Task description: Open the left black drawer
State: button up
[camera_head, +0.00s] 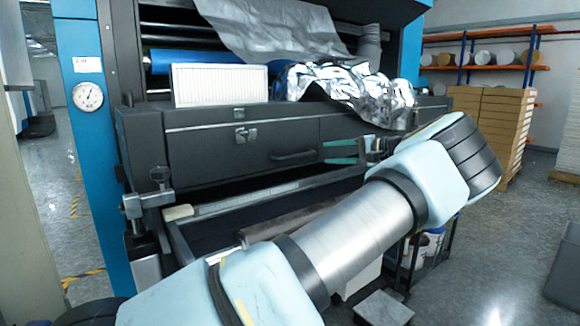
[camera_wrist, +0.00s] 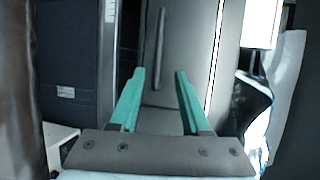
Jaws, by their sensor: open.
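The left black drawer (camera_head: 220,156) is a long dark front on the machine in the head view. It looks shut, flush with the panel around it. Its dark bar handle (camera_head: 293,155) is near its right end. My gripper (camera_head: 324,153) is just right of the handle, with its two teal fingers apart and pointing at it. In the wrist view the handle (camera_wrist: 160,47) stands out from the drawer front (camera_wrist: 190,45), beyond and between the open fingertips (camera_wrist: 160,72). The fingers are empty and I see no contact with the handle. My arm hides the machine front farther right.
A white pleated panel (camera_head: 220,85) and crumpled silver foil (camera_head: 350,90) lie on top of the machine. A roller (camera_head: 285,220) and a rail (camera_head: 250,195) run below the drawer. A blue column with a gauge (camera_head: 87,96) stands at left. Stacked boxes (camera_head: 490,125) are at right.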

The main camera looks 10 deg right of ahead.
aim_at(302, 156)
jog(key=p+x, duration=0.3)
jog(key=x, duration=0.7)
jog(key=shift+a+f+p, duration=0.1)
jog(key=shift+a+p, duration=0.05)
jog(key=shift+p, duration=0.15)
jog(key=shift+w+a+f, duration=0.2)
jog(key=shift+w+a, duration=0.15)
jog(key=shift+w, duration=0.05)
grip_shut()
dwell(0.7)
